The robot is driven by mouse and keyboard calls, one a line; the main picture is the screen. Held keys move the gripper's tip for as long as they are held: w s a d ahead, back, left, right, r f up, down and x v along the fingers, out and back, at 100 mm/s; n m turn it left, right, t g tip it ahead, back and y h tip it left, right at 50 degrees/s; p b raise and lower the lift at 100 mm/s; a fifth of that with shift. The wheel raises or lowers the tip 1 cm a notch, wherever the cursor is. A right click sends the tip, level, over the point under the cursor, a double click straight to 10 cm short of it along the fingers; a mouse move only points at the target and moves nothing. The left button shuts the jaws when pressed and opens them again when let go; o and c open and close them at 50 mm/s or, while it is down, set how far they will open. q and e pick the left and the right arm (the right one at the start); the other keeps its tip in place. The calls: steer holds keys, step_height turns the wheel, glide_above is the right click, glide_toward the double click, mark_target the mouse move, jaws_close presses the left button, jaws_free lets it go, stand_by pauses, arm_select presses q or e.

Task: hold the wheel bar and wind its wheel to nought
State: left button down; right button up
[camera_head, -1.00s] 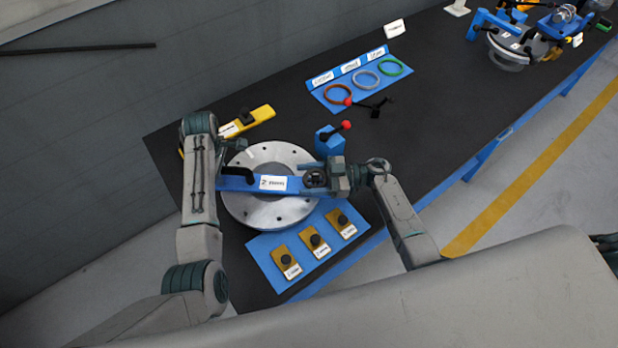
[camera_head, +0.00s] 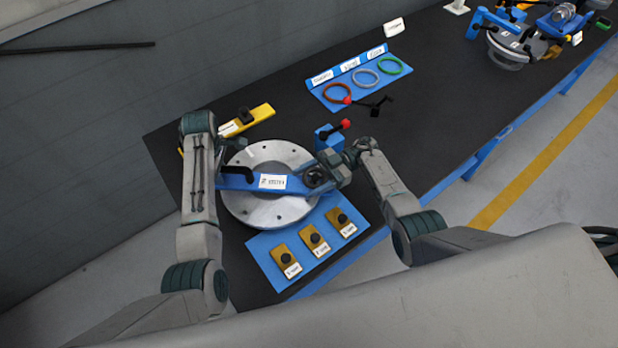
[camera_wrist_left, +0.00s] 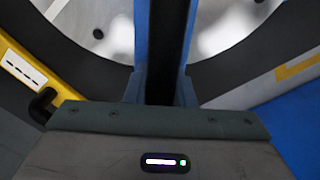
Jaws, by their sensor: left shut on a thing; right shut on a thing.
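The blue wheel bar (camera_head: 270,183) lies across the pale round flange (camera_head: 250,212). It has a white label (camera_head: 273,182), a black handle (camera_head: 238,172) at its left and a dark wheel (camera_head: 316,177) at its right end. My left gripper (camera_head: 224,165) is shut on the black handle. In the left wrist view the handle (camera_wrist_left: 169,50) runs between the fingers (camera_wrist_left: 165,90), with the blue bar (camera_wrist_left: 142,35) beside it. My right gripper (camera_head: 330,170) is shut on the wheel, partly covering it. The wheel's reading is too small to tell.
A blue mat (camera_head: 270,263) with several brown blocks lies in front of the flange. A blue block with a red-knobbed lever (camera_head: 332,136) stands close behind my right gripper. A yellow bar (camera_head: 257,119) lies behind left. Coloured rings (camera_head: 365,78) lie farther back.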

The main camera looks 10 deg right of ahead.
steer(key=shift+s+n+g+h, duration=0.15)
steer(key=shift+n+g+h, duration=0.15)
steer(key=shift+n+g, duration=0.35)
steer(key=shift+g, duration=0.25)
steer(key=o, duration=1)
steer(key=shift+m, duration=0.25)
